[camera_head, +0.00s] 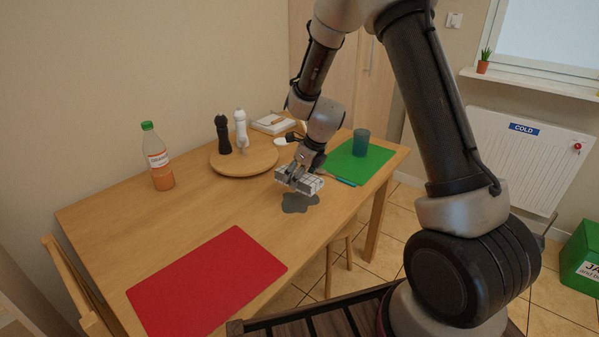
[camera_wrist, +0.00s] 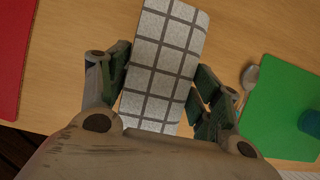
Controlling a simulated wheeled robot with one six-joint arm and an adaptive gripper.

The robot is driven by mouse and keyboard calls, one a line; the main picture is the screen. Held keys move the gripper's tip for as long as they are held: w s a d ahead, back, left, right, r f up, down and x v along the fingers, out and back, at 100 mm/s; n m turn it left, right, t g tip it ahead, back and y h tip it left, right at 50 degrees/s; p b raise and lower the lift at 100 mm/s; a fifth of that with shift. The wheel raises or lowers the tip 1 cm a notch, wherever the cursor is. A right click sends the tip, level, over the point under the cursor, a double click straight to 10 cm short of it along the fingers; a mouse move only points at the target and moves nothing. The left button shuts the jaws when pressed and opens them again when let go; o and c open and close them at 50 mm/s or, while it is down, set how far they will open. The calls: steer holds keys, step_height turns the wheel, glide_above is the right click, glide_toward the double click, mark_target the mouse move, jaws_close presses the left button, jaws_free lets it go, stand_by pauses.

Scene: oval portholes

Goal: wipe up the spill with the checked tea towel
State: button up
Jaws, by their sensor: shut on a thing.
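The checked tea towel (camera_head: 309,183) is white with grey lines and looks folded into a pad. My gripper (camera_head: 297,172) is shut on it, and in the wrist view the towel (camera_wrist: 165,65) lies between the two fingers of my gripper (camera_wrist: 160,85). The spill (camera_head: 299,202) is a dark grey patch on the wooden table, just below the towel in the head view. The towel and gripper partly cover the spill's far side. I cannot tell whether the towel touches the table. The spill does not show in the wrist view.
A green mat (camera_head: 353,163) with a teal cup (camera_head: 361,142) and a spoon (camera_wrist: 249,79) lie to the right. A round board (camera_head: 244,160) with two mills stands behind. An orange bottle (camera_head: 158,158) is at left. A red mat (camera_head: 207,279) lies in front; bare table separates them.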

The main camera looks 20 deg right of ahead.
mark_target(281, 201)
steer(key=shift+f, duration=3.15)
steer(key=shift+f, duration=0.5)
steer(key=shift+d, duration=0.1)
steer(key=shift+s+d+r, duration=0.1)
steer(key=shift+s+d, duration=0.1)
steer(key=shift+d, duration=0.95)
steer(key=shift+s+d, duration=0.2)
steer(key=shift+d, duration=1)
steer(key=shift+w+a, duration=0.25)
steer(key=shift+a, duration=1.4)
steer(key=shift+w+a, duration=0.25)
steer(key=shift+a, duration=1.35)
steer(key=shift+w+a, duration=0.25)
steer(key=shift+a, duration=1.4)
